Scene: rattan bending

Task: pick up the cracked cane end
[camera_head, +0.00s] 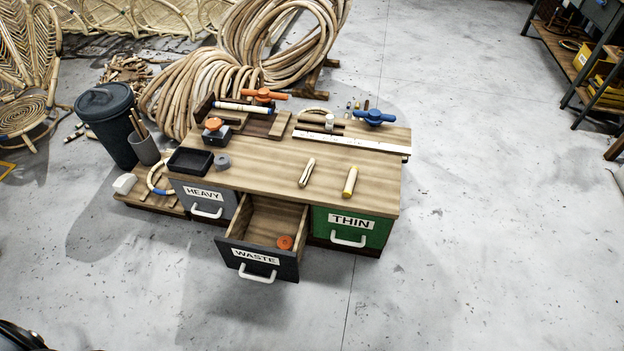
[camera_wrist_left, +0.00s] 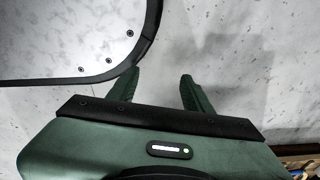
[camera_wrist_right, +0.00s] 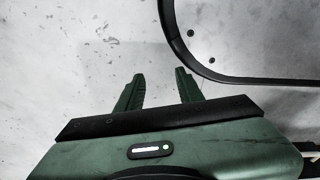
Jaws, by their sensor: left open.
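Two short cane pieces lie apart on the wooden bench top (camera_head: 255,178). The paler piece (camera_head: 307,172) has a dark line along it that looks like a split. The yellower piece (camera_head: 350,181), to its right, looks whole. The drawer marked WASTE (camera_head: 257,260) is pulled open, with an orange round thing (camera_head: 285,242) inside. My left gripper (camera_wrist_left: 160,76) is open and empty over bare floor in the left wrist view. My right gripper (camera_wrist_right: 159,73) is also open and empty over floor. Neither gripper shows in the head view.
The HEAVY drawer (camera_head: 205,197) and THIN drawer (camera_head: 349,228) are shut. A black tray (camera_head: 190,161), grey ring (camera_head: 222,162), orange-knobbed clamp (camera_head: 215,131) and white ruler (camera_head: 352,142) are on the bench. A dark bin (camera_head: 106,122) stands left. Floor in front is clear.

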